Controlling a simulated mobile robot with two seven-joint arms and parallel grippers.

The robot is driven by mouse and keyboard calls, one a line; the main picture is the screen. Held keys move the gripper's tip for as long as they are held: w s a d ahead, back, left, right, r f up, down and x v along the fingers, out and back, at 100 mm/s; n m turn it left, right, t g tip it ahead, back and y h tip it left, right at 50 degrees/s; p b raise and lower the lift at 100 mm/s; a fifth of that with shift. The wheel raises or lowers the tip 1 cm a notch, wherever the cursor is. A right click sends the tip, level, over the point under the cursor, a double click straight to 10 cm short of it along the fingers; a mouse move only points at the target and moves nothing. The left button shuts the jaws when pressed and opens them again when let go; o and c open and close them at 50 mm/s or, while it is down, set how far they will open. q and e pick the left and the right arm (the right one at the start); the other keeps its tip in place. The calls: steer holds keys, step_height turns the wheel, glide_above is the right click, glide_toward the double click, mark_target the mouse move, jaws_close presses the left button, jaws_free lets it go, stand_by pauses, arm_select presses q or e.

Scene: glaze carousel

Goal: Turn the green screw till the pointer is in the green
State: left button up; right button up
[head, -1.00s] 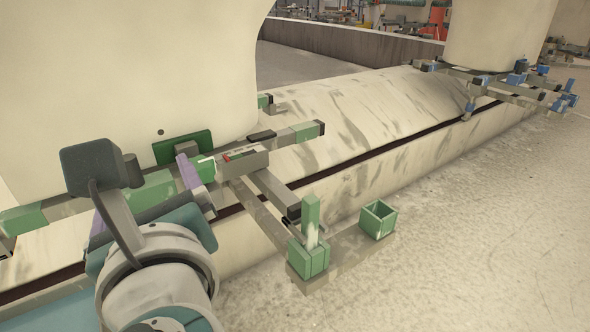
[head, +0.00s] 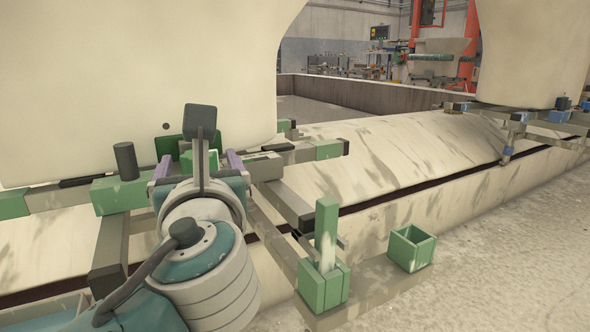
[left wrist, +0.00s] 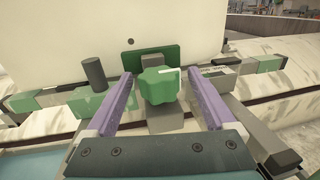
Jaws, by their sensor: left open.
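The green screw (left wrist: 160,86) is a lobed knob with a white mark, mounted on a grey block before a dark green plate (left wrist: 151,59). In the head view only a bit of the screw (head: 211,160) shows behind my wrist. My left gripper (left wrist: 161,82) is open, its two purple fingers on either side of the screw with visible gaps. In the head view my left gripper (head: 198,164) is at the fixture, partly hidden by its own wrist. A grey block (head: 263,166) sits right of the screw; I cannot make out a pointer or green zone. My right gripper is out of view.
A dark upright cylinder (head: 125,160) stands left of the screw. A green holder with an upright green bar (head: 326,235) and an open green box (head: 411,248) sit at the front right. A large cream body (head: 130,80) rises behind the fixture.

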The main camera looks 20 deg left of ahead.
arm_select(q)
steer(key=shift+w+a, duration=0.2)
steer(key=c, duration=1.4)
